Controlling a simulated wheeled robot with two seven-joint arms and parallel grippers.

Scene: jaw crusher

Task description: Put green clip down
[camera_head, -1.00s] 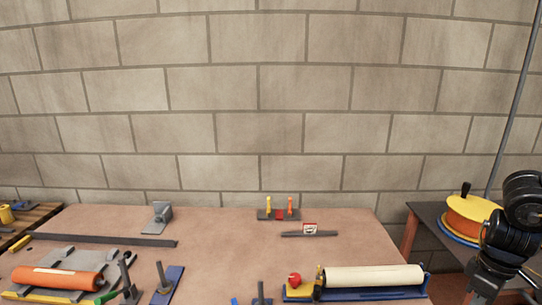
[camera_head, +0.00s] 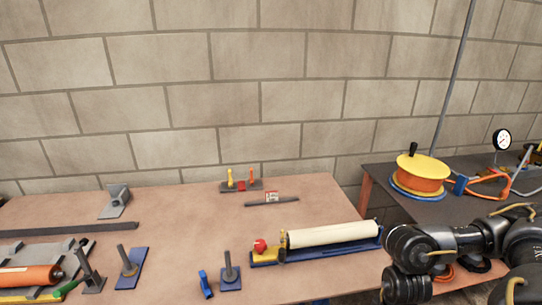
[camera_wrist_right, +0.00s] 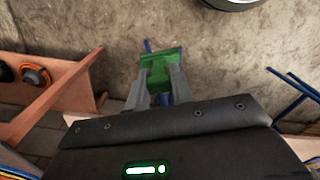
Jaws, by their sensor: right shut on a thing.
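The green clip (camera_wrist_right: 160,62) shows in the right wrist view, held between the two grey fingers of my right gripper (camera_wrist_right: 157,90). It is in the air above a rough grey-brown floor. In the head view my right arm reaches in from the right, beside the brown bench and in front of the dark table. The fingers and the clip cannot be made out there. My left gripper is in neither view.
The brown bench (camera_head: 170,215) holds a cream roller (camera_head: 330,234) on a blue base, an orange roller (camera_head: 28,276) and several upright posts. The dark table (camera_head: 455,212) at right holds a yellow-orange reel (camera_head: 422,172) and a pressure gauge (camera_head: 502,140). The bench's middle is fairly clear.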

